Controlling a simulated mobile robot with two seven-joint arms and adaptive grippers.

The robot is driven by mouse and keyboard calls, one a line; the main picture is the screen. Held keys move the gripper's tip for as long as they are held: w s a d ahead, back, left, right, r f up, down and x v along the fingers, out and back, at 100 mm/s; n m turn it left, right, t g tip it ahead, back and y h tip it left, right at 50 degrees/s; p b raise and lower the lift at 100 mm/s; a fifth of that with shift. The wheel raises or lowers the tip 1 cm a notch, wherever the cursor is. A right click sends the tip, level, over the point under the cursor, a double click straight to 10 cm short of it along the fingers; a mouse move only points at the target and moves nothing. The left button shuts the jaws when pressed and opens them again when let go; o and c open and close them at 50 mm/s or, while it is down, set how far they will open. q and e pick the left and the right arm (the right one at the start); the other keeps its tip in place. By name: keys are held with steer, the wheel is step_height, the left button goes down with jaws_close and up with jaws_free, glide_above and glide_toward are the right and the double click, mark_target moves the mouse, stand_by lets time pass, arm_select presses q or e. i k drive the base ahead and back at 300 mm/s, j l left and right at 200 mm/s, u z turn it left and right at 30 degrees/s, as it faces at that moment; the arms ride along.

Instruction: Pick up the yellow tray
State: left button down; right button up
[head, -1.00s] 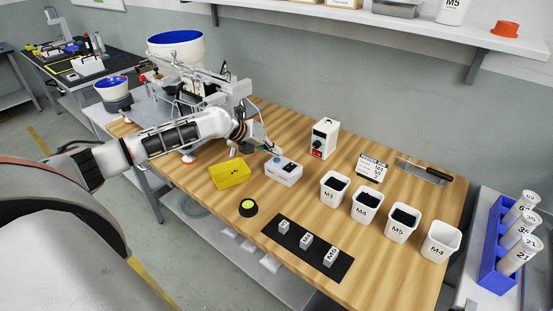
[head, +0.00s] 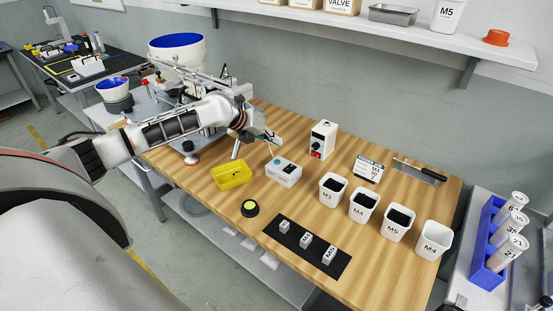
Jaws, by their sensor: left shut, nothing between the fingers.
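The yellow tray (head: 231,176) lies on the wooden table at its left side, open side up, and nothing holds it. My left arm reaches in from the left above the table. My left gripper (head: 273,146) is shut and empty, behind and to the right of the tray and apart from it, near the back of a white box with a dial. My right gripper does not show.
The white box (head: 284,172) stands right of the tray, and a black and yellow round item (head: 250,208) is in front. Several white bins, one marked M3 (head: 331,189), stand to the right. A black mat (head: 281,234) with small labelled blocks lies at the front edge.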

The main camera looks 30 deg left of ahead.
mark_target(228, 175)
steer(key=k, duration=1)
